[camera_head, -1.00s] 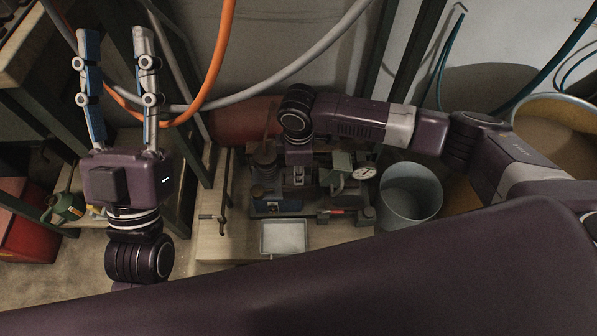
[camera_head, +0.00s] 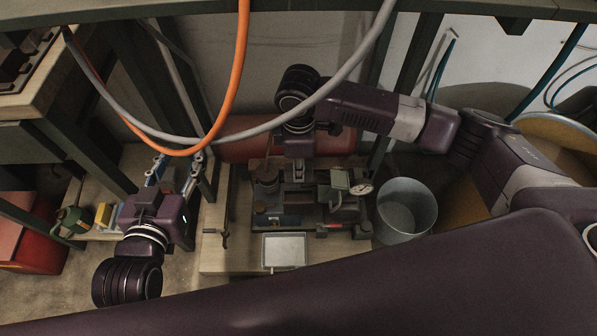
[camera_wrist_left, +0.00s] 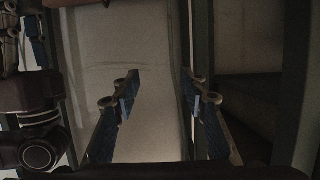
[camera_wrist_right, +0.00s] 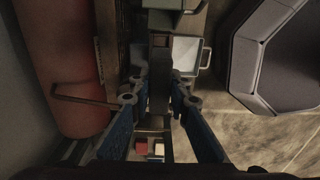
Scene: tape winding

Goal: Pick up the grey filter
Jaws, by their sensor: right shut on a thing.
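My right gripper (camera_head: 298,178) points down over the bench machine (camera_head: 265,209) in the head view. In the right wrist view its fingertips (camera_wrist_right: 157,80) are closed on a narrow dark grey piece (camera_wrist_right: 159,94). Whether this piece is the grey filter I cannot tell; it is dim and mostly hidden by the fingers. My left gripper (camera_head: 178,164) is at the left, over the gap beside the bench. In the left wrist view its fingers (camera_wrist_left: 161,78) stand wide apart with nothing between them.
A metal tray (camera_head: 286,251) lies at the bench's front, with a grey bucket (camera_head: 407,208) to the right. A red cylinder (camera_head: 240,141) lies behind the machine. Orange (camera_head: 243,60) and grey (camera_head: 352,82) hoses hang across the view. A low shelf (camera_head: 118,221) is at the left.

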